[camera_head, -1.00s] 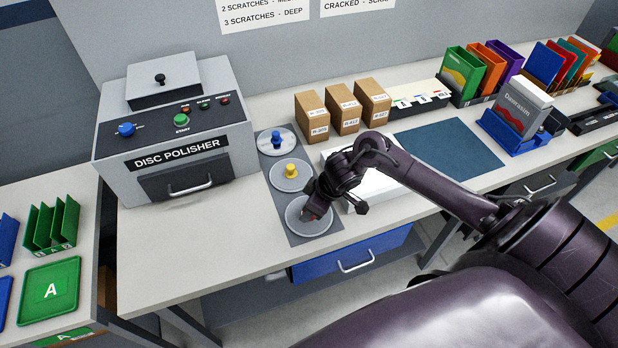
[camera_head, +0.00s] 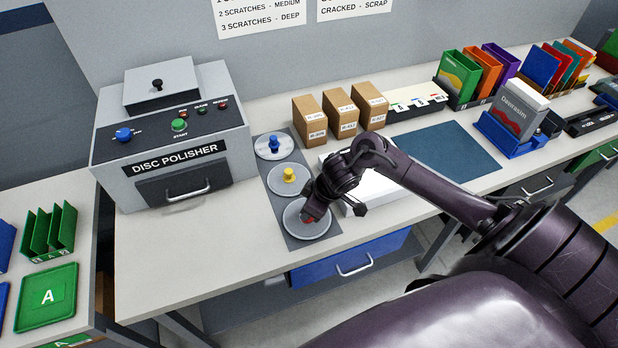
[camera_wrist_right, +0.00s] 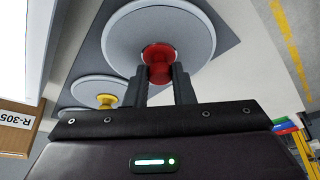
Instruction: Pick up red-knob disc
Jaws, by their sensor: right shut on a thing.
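The red-knob disc (camera_head: 308,230) is a round grey disc at the near end of the dark mat (camera_head: 298,243) on the bench. In the right wrist view its red knob (camera_wrist_right: 157,66) sits between the fingers of my right gripper (camera_wrist_right: 159,82). My right gripper (camera_head: 309,216) is shut on that knob and partly hides it in the head view. I cannot tell whether the disc touches the mat. My left gripper is not in view.
The yellow-knob disc (camera_head: 289,177) and blue-knob disc (camera_head: 274,146) lie behind on the same mat. The disc polisher (camera_head: 178,160) stands left. Cardboard boxes (camera_head: 340,113) and a white box (camera_head: 377,188) are to the right. The bench's front left is clear.

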